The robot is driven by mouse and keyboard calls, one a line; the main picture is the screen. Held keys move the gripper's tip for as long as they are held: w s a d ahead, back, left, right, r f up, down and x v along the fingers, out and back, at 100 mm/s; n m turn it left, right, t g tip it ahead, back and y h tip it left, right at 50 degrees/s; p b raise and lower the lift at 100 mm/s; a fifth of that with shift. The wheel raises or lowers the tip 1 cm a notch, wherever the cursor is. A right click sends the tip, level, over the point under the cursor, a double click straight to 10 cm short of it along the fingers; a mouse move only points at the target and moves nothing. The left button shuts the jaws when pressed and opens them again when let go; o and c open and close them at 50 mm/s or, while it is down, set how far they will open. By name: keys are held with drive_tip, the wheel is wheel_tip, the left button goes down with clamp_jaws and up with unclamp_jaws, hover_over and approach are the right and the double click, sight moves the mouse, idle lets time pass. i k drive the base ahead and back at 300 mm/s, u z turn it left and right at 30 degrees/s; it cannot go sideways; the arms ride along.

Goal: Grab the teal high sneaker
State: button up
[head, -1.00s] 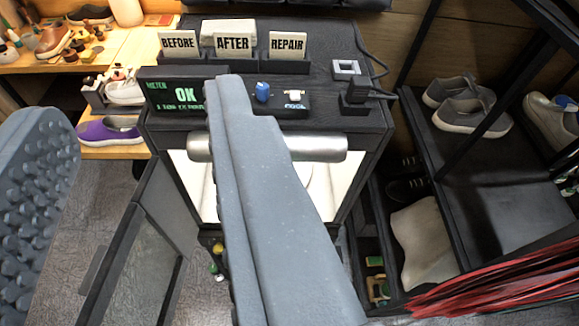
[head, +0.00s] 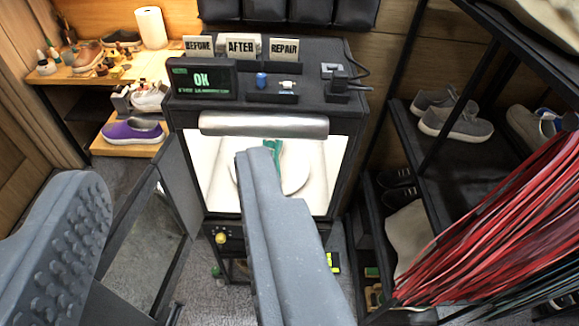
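A lit white booth (head: 215,170) stands ahead with a round white plate (head: 298,178) inside. A teal piece (head: 277,146) shows above the plate; it may be part of the teal high sneaker, but my finger hides most of it. My gripper (head: 172,180) is open and empty. Its studded left finger is at the lower left, and its right finger crosses in front of the booth opening.
An open glass door (head: 150,235) stands left of the booth. A shoe rack (head: 480,185) and red strips (head: 500,225) fill the right. A purple shoe (head: 132,132) sits on a left shelf.

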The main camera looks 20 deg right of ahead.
sight(276, 147)
drive_tip(key=u, duration=0.2)
drive_tip(key=i, duration=0.85)
drive_tip(key=z, duration=0.1)
